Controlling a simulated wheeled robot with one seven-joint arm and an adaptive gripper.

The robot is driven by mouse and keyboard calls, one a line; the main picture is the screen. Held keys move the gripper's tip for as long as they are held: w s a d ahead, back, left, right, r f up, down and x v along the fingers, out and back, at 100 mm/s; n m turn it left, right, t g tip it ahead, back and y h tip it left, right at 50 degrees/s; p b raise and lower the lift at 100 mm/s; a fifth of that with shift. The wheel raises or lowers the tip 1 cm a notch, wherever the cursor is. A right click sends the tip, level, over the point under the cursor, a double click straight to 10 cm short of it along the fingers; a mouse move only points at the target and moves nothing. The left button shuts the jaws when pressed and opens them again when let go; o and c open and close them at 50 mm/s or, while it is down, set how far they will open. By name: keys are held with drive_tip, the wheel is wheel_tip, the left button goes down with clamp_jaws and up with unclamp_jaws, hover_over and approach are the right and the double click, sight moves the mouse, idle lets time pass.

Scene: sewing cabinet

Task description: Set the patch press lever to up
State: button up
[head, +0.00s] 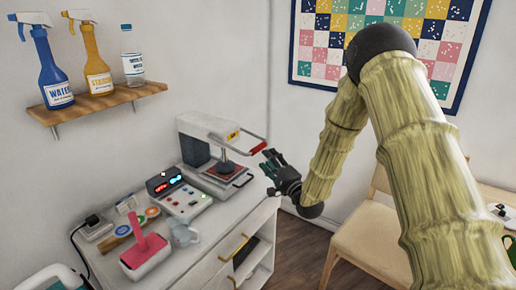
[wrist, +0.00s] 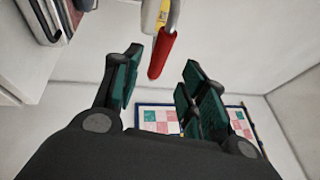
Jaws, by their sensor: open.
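The patch press (head: 208,140) is a white and grey machine at the back of the cabinet top. Its lever (head: 242,140) reaches forward to the right and ends in a red grip (head: 258,148). My gripper (head: 270,160) is just right of and slightly below the red grip, apart from it as far as I can tell. In the wrist view the red grip (wrist: 162,55) hangs ahead, between the directions of the two open green-padded fingers (wrist: 162,80). Nothing is held. The lower plate (head: 226,174) of the press shows under the lever.
A control box with lit displays (head: 180,195) stands left of the press. A pink-handled item (head: 146,248) and a grey cup (head: 184,235) are at the cabinet's front. A wall shelf (head: 90,105) holds bottles. A wooden chair (head: 365,235) stands right.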

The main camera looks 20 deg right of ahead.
sight(258, 147)
drive_tip(key=p+x, duration=0.2)
drive_tip(key=x, duration=0.6)
drive_tip(key=shift+f, duration=0.1)
clamp_jaws()
